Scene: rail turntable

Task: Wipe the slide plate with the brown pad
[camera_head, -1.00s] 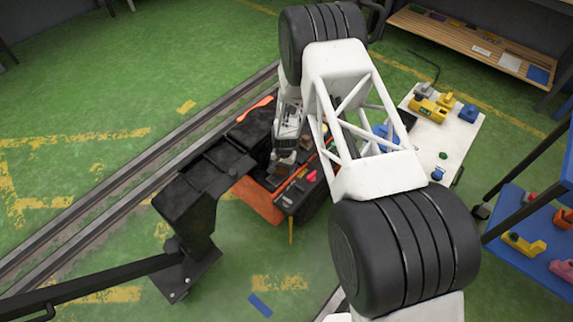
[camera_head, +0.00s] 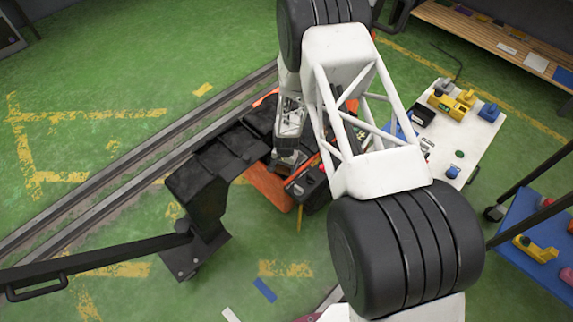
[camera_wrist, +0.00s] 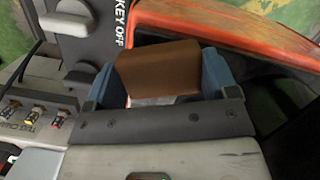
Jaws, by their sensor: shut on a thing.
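My gripper (camera_wrist: 162,82) is shut on the brown pad (camera_wrist: 158,66) in the wrist view, with a blue finger on each side of it. The pad is beside an orange-edged panel (camera_wrist: 230,28). A pale patch shows just below the pad, and I cannot tell whether they touch. In the head view my gripper (camera_head: 287,160) is down at the orange and black machine (camera_head: 270,186), and the pad is not clear there. I cannot tell for sure which surface is the slide plate.
A black stepped part (camera_head: 215,160) stands left of my gripper, with rails (camera_head: 120,172) behind it. A white table (camera_head: 468,140) with yellow and blue parts is at right, near a blue shelf (camera_head: 530,235). Switches (camera_wrist: 38,113) lie left of the gripper.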

